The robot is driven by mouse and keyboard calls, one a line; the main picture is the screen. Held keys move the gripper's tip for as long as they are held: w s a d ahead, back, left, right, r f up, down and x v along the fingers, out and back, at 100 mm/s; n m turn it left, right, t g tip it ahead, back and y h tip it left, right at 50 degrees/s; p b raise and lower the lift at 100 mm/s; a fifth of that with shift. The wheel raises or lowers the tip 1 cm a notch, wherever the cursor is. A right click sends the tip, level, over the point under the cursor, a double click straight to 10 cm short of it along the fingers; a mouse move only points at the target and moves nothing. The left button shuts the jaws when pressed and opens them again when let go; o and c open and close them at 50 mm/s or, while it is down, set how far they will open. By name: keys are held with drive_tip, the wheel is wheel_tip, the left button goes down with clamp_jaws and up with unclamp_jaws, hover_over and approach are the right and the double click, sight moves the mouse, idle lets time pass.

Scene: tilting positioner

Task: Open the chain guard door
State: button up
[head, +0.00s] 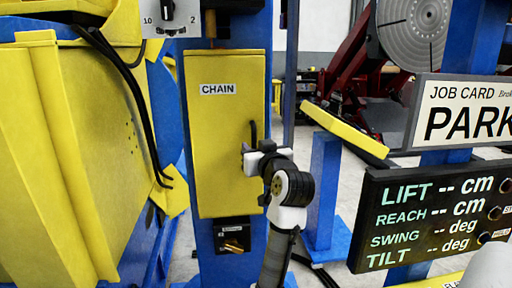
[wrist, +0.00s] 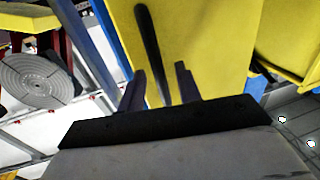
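The chain guard door (head: 222,150) is a tall yellow panel labelled CHAIN on a blue column. It looks closed. Its black bar handle (head: 253,130) stands upright near the right edge. My gripper (head: 248,152) is at the lower part of this handle and hides some of it. In the wrist view, the handle (wrist: 147,35) runs down between the two fingers of my gripper (wrist: 160,70), with gaps showing on both sides. The fingers are apart, and the yellow door (wrist: 210,40) fills the space behind them. Whether either finger touches the handle cannot be told.
A large yellow housing with black cables (head: 70,150) stands close on the left. A black switch box (head: 232,236) sits below the door. A readout panel (head: 430,215) and a job card sign (head: 465,110) stand on the right. A yellow-topped blue post (head: 323,190) is behind my arm.

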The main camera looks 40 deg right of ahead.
clamp_jaws()
idle(0.3)
